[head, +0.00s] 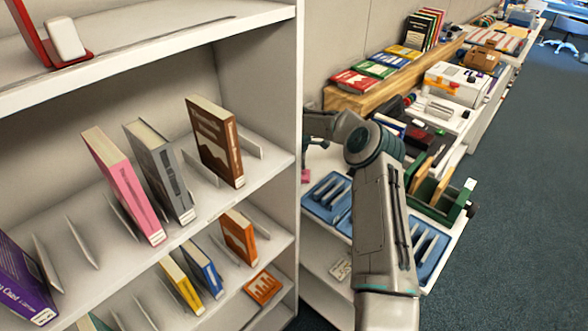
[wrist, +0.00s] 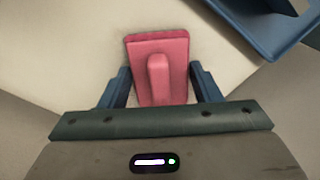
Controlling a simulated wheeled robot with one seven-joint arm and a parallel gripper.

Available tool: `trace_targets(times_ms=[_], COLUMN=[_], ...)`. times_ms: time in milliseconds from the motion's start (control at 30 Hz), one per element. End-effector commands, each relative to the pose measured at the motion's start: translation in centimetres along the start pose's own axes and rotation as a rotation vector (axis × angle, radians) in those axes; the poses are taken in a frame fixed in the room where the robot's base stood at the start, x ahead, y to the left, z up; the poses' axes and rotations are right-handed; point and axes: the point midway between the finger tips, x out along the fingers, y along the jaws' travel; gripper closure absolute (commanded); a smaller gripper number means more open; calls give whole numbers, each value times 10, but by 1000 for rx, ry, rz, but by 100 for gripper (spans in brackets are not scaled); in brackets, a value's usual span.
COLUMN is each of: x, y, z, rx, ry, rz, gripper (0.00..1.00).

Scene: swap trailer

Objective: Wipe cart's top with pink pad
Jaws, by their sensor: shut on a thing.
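The pink pad (wrist: 160,68), a flat block with a raised ridge handle, is between the two blue fingers of my gripper (wrist: 162,88) in the wrist view. My gripper is shut on it. The pad lies over a pale cream surface, the cart's top (wrist: 85,75); whether it touches cannot be told. In the head view a small bit of the pink pad (head: 305,176) shows beside the shelf's edge. The cart's top (head: 317,160) is white there and partly hidden by my arm and the bookshelf.
Blue trays (head: 326,196) stand on the cart, and a blue tray edge (wrist: 270,20) is close at the pad's upper right. A green book holder (head: 440,200) is to the right. A white bookshelf (head: 283,100) with several books stands close on the left. Dark carpet (head: 510,220) is open at right.

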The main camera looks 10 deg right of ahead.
Motion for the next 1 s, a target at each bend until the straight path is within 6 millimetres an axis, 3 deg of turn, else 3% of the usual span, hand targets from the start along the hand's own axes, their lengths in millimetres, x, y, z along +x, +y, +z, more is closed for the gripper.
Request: trace_targets(times_ms=[633, 1000], x=[2, 5], y=[-21, -5], z=[27, 6], rx=[3, 0], ry=[-5, -4], rz=[-5, -5], gripper=[64, 64])
